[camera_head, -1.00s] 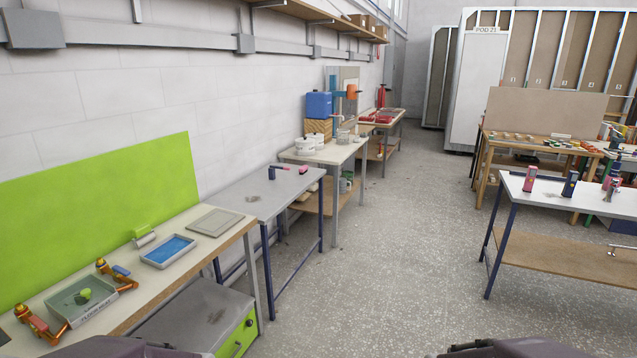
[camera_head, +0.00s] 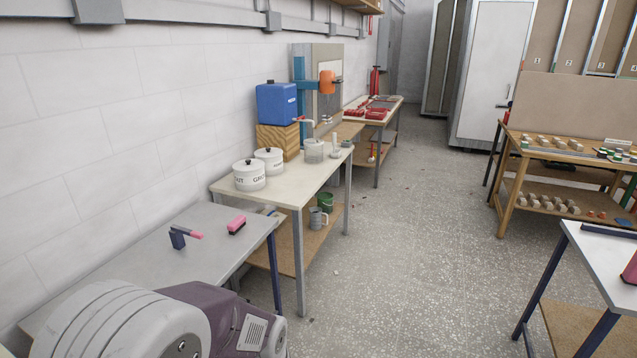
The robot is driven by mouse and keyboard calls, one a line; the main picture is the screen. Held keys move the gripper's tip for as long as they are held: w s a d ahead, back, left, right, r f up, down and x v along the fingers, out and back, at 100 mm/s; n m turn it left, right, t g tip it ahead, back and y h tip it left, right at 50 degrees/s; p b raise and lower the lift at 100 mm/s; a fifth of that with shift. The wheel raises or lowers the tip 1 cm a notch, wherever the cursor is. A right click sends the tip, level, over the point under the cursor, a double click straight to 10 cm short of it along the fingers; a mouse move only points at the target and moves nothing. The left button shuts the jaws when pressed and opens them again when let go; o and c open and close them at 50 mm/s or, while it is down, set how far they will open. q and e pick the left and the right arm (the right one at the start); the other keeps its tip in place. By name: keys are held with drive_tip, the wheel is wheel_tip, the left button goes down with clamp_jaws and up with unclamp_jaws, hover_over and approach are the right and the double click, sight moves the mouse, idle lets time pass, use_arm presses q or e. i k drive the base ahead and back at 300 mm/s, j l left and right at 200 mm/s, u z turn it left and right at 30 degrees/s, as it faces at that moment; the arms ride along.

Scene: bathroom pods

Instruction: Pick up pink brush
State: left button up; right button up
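A small pink brush-like block (camera_head: 237,222) with a dark underside lies on the grey table (camera_head: 120,255) at the left. To its left on the same table is a dark blue block (camera_head: 177,239) with a pink-ended handle (camera_head: 190,234) at its top. I cannot tell at this size which one is the pink brush. Part of my own arm fills the bottom left and hides the front of the grey table. Neither gripper is in view.
Beyond stands a table (camera_head: 220,186) with white pots (camera_head: 249,176), a glass jar (camera_head: 313,151) and a blue container (camera_head: 277,104). The floor (camera_head: 400,230) in the middle is clear. A white table (camera_head: 600,255) stands at the right.

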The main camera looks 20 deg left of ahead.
sight(238, 223)
drive_tip(key=i+u, duration=0.2)
drive_tip(key=i, duration=0.7)
drive_tip(key=i+u, duration=0.15)
drive_tip(key=i, duration=0.8)
drive_tip(key=i+u, duration=0.35)
drive_tip(key=u, duration=0.15)
drive_tip(key=i+u, duration=0.45)
drive_tip(key=i+l+u, duration=0.2)
drive_tip(key=u, duration=0.3)
